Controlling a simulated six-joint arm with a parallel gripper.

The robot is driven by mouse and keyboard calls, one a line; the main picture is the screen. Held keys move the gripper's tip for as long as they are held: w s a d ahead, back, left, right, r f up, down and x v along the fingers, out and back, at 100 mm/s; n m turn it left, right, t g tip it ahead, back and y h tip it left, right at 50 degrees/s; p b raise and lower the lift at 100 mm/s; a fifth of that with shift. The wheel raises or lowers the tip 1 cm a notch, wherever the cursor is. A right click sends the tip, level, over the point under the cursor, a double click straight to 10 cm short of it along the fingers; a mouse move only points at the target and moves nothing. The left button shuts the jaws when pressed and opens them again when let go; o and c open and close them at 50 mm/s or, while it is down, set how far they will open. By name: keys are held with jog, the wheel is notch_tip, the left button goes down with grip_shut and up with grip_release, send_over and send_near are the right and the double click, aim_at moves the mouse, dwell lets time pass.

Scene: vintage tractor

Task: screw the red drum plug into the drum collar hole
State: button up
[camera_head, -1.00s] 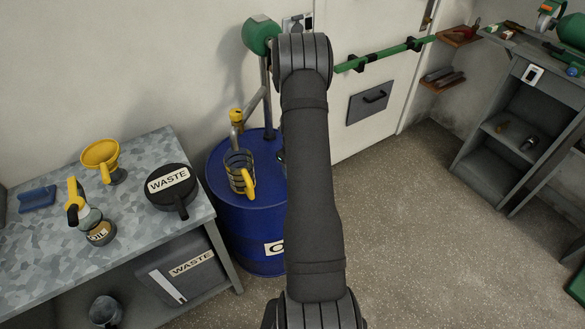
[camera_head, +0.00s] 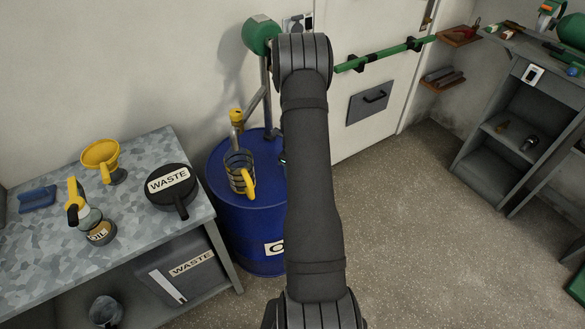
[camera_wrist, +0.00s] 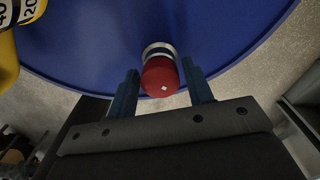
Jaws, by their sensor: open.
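In the wrist view the red drum plug (camera_wrist: 160,78) sits at the grey metal drum collar (camera_wrist: 157,49), near the edge of the blue drum's top. Whether the plug is seated in the collar hole or only rests over it, I cannot tell. My gripper (camera_wrist: 164,82) is open, with one finger on either side of the plug and a gap showing at each side. In the head view the blue drum (camera_head: 240,225) stands behind my arm, which hides the plug, the collar and my gripper there.
A measuring jug with a yellow handle (camera_head: 239,170) stands on the drum top, left of my arm. A pump post (camera_head: 266,95) rises at the back of the drum. A workbench (camera_head: 60,255) with a waste container (camera_head: 172,186) stands at left.

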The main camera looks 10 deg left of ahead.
jog(key=shift+n, duration=0.5)
jog(key=shift+n, duration=0.9)
jog(key=shift+n, duration=0.8)
jog(key=c, duration=0.5)
jog(key=shift+m, duration=0.9)
jog(key=shift+c, duration=0.2)
